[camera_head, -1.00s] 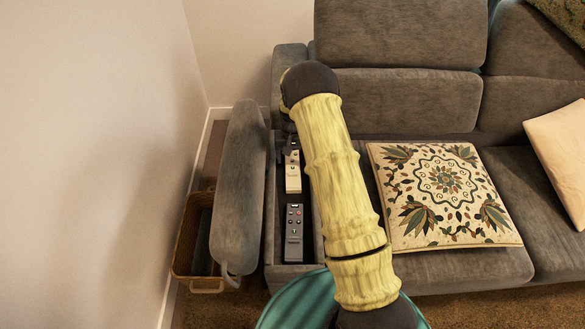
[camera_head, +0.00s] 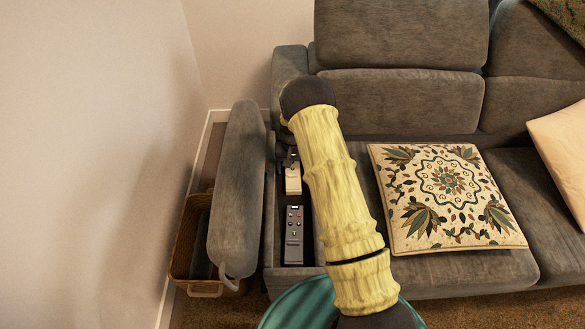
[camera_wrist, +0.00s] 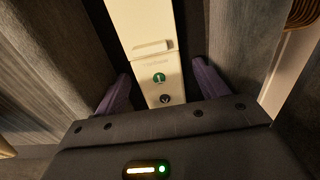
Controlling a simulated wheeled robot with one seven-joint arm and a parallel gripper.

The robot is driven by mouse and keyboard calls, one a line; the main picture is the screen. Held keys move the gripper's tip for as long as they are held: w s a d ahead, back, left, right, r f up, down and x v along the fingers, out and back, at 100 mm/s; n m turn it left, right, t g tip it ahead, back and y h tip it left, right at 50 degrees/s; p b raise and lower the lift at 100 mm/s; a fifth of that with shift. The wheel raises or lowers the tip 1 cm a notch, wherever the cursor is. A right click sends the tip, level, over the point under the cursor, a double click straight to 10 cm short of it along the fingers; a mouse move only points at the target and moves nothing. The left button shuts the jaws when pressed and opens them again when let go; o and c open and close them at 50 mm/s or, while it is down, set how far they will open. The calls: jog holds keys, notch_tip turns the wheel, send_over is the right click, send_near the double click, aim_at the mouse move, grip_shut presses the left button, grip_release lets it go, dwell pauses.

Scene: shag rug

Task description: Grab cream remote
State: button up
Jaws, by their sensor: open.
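The cream remote (camera_head: 293,181) lies lengthwise in the narrow storage compartment (camera_head: 271,225) of the sofa's opened armrest. My gripper (camera_head: 288,157) is over its far end in the head view, partly hidden by my arm. In the wrist view, the cream remote (camera_wrist: 146,38) runs down between the two dark purple fingers of my open gripper (camera_wrist: 161,68). A green button and a dark button show near its lower end. The fingers stand on either side with gaps, and the gripper body hides the part below. I cannot tell how far the fingertips are above the compartment floor.
A dark grey remote (camera_head: 294,236) lies nearer in the same compartment. The raised armrest lid (camera_head: 238,190) stands on the left, beside a wicker basket (camera_head: 187,238) and the wall. A patterned cushion (camera_head: 440,240) sits on the seat to the right.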

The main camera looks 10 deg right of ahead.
aim_at(293, 168)
jog(key=c, duration=1.1)
jog(key=shift+r, duration=0.15)
notch_tip(293, 168, up, 10)
jog(key=p, duration=0.3)
